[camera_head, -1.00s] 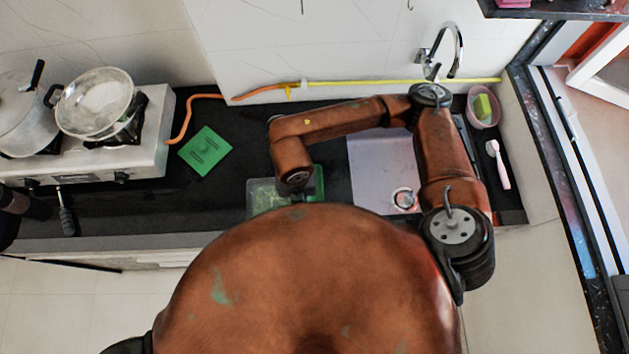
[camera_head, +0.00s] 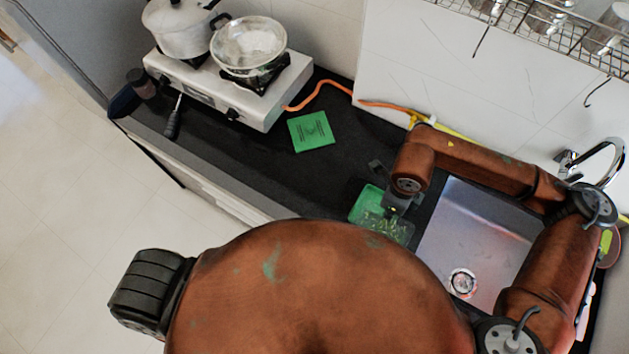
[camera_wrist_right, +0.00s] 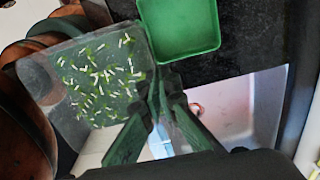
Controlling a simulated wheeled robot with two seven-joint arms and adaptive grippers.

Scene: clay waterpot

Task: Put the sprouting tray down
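The sprouting tray (camera_wrist_right: 98,82) is a clear tray with green and white sprouts. In the head view it shows (camera_head: 387,229) beside the sink, partly hidden by my body. My right gripper (camera_head: 397,207) is at its edge. In the wrist view the right gripper's dark green fingers (camera_wrist_right: 158,98) close together at the tray's right corner, and the tray looks held above the counter. An empty green tray (camera_wrist_right: 180,28) lies on the black counter, and it also shows in the head view (camera_head: 366,203). My left gripper is not in view.
The sink (camera_head: 477,239) is just right of the trays. A green square mat (camera_head: 311,131) lies on the counter, with clear black counter between it and the trays. A stove (camera_head: 225,85) with a pot (camera_head: 181,27) and a glass-lidded pan (camera_head: 249,46) stands at the left.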

